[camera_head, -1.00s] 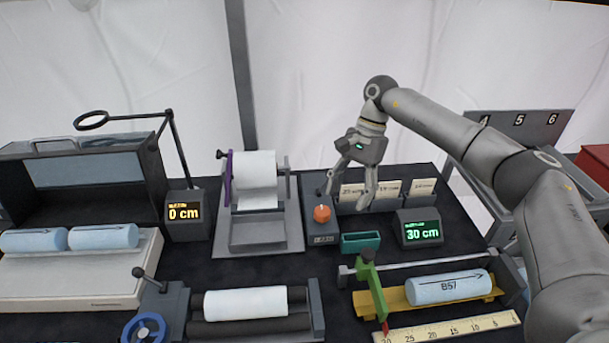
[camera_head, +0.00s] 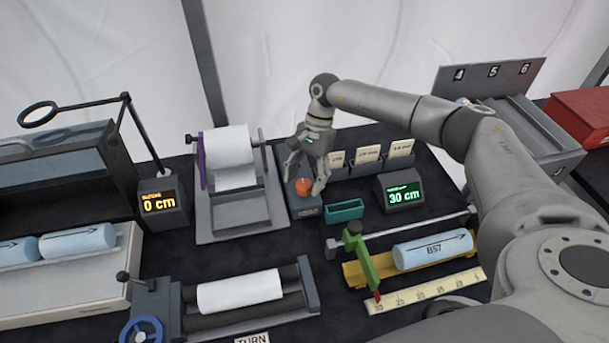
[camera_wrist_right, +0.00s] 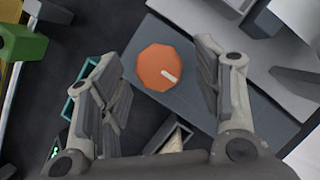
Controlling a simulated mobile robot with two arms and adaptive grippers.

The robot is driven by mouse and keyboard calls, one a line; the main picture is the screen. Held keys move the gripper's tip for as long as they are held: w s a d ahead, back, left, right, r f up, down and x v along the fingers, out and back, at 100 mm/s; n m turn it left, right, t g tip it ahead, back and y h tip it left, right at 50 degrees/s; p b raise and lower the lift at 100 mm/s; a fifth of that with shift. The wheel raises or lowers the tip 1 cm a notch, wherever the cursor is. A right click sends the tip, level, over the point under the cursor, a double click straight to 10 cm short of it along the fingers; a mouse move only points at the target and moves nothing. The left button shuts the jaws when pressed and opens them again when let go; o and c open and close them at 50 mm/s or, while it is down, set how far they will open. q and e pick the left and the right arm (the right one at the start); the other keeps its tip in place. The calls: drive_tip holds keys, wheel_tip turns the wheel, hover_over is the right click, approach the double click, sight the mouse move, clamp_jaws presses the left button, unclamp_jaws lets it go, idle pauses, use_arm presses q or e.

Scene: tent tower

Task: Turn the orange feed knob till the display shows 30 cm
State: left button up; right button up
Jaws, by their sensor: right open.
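The orange feed knob (camera_head: 303,187) sits on a small grey box in the middle of the table. In the right wrist view the knob (camera_wrist_right: 160,66) is a faceted orange disc with a white pointer mark. My right gripper (camera_head: 304,182) is open over the knob, a finger on each side; the wrist view shows gaps between knob and fingers (camera_wrist_right: 158,62). An amber display (camera_head: 159,202) at left reads 0 cm. A green display (camera_head: 403,195) right of the knob reads 30 cm. The small labels above both numbers are too blurred to read. My left gripper is out of view.
A white paper roll stand (camera_head: 245,218) is left of the knob. A teal tray (camera_head: 345,209) and card slots (camera_head: 368,157) are close to the gripper. A green slider (camera_head: 360,255), ruler (camera_head: 425,291) and blue cylinder marked B57 (camera_head: 433,250) lie in front.

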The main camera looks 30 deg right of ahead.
drive_tip(key=shift+s+a+f, duration=0.15)
drive_tip(key=shift+a+f, duration=0.05)
drive_tip(key=shift+f, duration=0.3)
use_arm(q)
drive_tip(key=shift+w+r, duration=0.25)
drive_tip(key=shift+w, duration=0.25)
use_arm(e)
drive_tip(key=c, duration=1)
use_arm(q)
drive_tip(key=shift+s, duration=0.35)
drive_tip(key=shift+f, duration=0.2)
use_arm(e)
drive_tip(key=shift+m, duration=0.3)
